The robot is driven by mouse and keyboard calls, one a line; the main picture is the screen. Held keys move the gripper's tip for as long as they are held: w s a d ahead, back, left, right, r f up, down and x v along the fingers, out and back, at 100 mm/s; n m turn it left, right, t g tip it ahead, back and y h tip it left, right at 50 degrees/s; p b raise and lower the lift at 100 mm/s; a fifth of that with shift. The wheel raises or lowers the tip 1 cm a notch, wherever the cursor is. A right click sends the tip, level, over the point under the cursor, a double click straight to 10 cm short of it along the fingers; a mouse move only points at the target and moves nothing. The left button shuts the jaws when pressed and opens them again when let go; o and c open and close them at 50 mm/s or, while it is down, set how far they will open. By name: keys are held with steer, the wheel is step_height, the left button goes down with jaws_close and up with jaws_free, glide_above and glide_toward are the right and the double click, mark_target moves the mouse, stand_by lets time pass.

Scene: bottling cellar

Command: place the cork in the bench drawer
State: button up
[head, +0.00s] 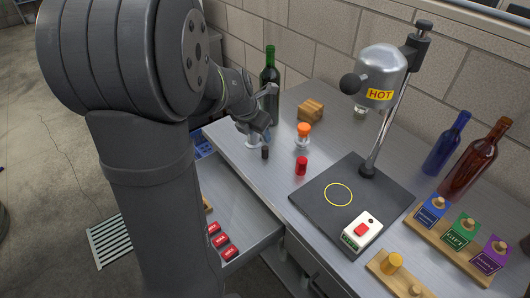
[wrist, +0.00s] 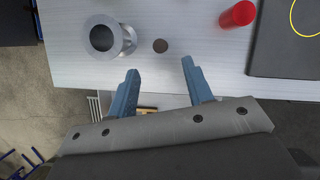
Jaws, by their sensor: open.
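A small dark brown cylinder (head: 265,153), which I take to be the cork, stands upright on the bench near its front-left edge. Its round top shows in the wrist view (wrist: 160,46), ahead of the gap between my fingertips and apart from them. My gripper (wrist: 159,67) is open and empty. In the head view my gripper (head: 257,132) is above and close behind the cylinder, partly covered by my wrist. The bench drawer (head: 252,243) is pulled open at the lower left, with red labelled blocks (head: 219,240) inside; my arm hides part of it.
A steel flanged cup (wrist: 108,37) stands just left of the cylinder and a red cylinder (head: 301,166) to its right. An orange-topped piece (head: 303,131), green bottle (head: 270,75) and wooden block (head: 311,110) stand behind. A heater stand (head: 382,75) rises at right.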

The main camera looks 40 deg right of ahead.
mark_target(265, 148)
steer(key=x, duration=0.5)
steer(key=shift+f, duration=0.2)
steer(key=shift+x, duration=2.65)
steer(key=shift+a, duration=0.2)
jaws_close()
